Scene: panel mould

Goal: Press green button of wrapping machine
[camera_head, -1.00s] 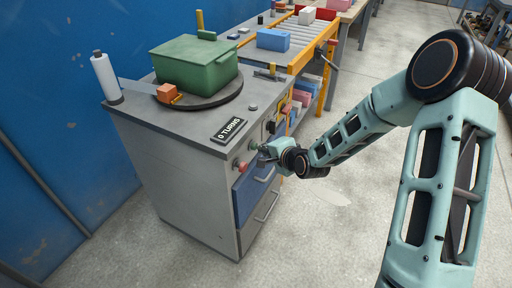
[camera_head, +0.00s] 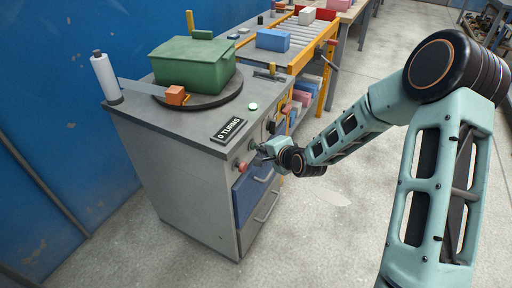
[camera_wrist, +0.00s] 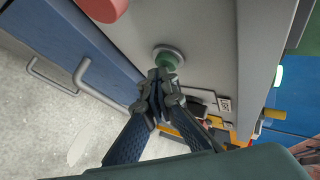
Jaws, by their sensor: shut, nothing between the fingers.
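The wrapping machine (camera_head: 175,165) is a grey cabinet with a dark turntable (camera_head: 205,100) on top, and a green lidded box (camera_head: 195,65) stands on it. The green button (camera_wrist: 167,58) sits in a round grey collar on the front panel. My gripper (camera_wrist: 160,76) is shut and empty, its fingertips at the green button's face, covering its lower part; they appear to touch it. In the head view my gripper (camera_head: 262,155) is at the panel and largely covers the button. A small lamp (camera_head: 253,106) on the top glows pale green. The sign (camera_head: 228,130) reads 0 TURNS.
A red button (camera_wrist: 103,8) is close by on the same panel, also in the head view (camera_head: 241,167). Blue drawers (camera_head: 254,190) with bar handles lie below. A white film roll (camera_head: 106,78) stands at the back left; a roller conveyor (camera_head: 285,40) is behind. Floor at right is open.

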